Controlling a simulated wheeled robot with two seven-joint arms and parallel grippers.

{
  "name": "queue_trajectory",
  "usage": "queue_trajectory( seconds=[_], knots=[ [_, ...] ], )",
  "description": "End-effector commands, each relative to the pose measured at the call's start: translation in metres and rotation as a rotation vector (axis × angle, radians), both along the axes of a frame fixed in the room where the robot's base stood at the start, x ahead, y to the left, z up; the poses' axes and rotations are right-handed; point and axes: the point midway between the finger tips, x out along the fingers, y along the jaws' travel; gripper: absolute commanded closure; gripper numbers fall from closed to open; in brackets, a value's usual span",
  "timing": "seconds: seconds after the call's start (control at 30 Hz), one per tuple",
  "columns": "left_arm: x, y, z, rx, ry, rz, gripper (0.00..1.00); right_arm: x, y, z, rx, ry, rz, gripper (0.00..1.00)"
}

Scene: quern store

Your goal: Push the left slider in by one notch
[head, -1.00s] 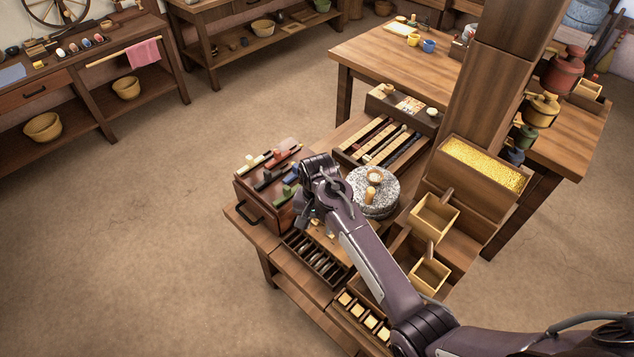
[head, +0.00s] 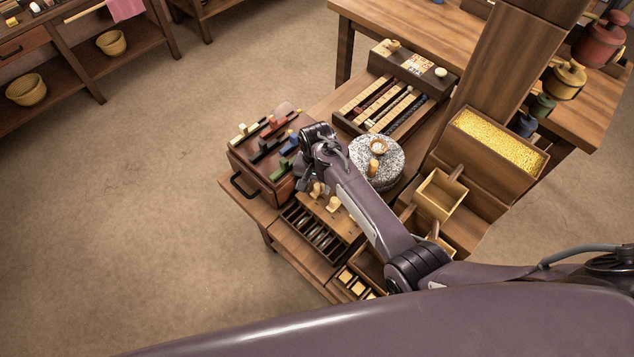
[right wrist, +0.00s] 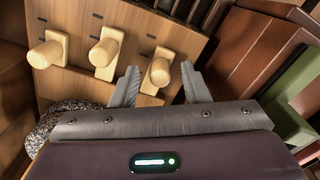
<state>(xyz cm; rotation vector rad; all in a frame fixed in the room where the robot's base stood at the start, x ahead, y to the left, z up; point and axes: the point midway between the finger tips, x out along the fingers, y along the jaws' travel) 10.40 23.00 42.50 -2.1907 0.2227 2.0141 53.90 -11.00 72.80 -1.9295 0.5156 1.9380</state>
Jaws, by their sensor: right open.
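A wooden board (right wrist: 110,25) with three pale wooden slider knobs in slots shows in the right wrist view. The left slider (right wrist: 158,70) is the rightmost knob there, nearest the brown box. The middle knob (right wrist: 104,53) and the far knob (right wrist: 47,50) stand beside it. My right gripper (right wrist: 160,75) is open, with its fingertips on either side of the left slider; I cannot tell whether they touch it. In the head view my right gripper (head: 306,184) points down at the board's left end (head: 343,227), partly hidden by its wrist. My left gripper is not in view.
A brown box (head: 245,160) with coloured pieces on top stands close left of the gripper. A stone quern (head: 386,180) with an upright handle stands right of it. A slotted tray (head: 309,232) lies in front. A wooden post (head: 500,65) rises behind.

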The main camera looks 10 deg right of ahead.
Motion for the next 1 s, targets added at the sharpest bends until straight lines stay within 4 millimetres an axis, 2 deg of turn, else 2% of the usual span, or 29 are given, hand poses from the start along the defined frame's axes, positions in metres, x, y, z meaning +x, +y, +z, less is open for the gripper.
queue_trajectory(
  seconds=[0.03, 0.1, 0.23, 0.5, 0.57, 0.8, 1.0],
  knots=[
    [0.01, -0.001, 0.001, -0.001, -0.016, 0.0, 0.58, 0.0, 0.0, -0.001, 0.001, 0.0, 0.0, 0.58],
    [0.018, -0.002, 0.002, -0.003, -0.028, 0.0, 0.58, 0.0, 0.0, -0.001, 0.0, -0.001, 0.0, 0.58],
    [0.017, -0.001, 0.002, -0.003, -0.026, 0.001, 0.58, 0.0, 0.0, -0.001, 0.0, -0.001, 0.0, 0.58],
    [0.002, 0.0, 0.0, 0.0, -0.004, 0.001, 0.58, 0.0, 0.0, 0.0, 0.0, -0.001, 0.001, 0.94],
    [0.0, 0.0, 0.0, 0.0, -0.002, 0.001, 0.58, 0.0, 0.0, 0.0, 0.0, -0.001, 0.001, 1.0],
    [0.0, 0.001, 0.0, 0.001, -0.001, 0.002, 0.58, 0.001, -0.001, 0.0, 0.0, -0.001, 0.0, 1.0],
    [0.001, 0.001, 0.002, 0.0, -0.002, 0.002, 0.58, 0.015, -0.021, 0.001, -0.002, -0.003, -0.002, 1.0]
  ],
)
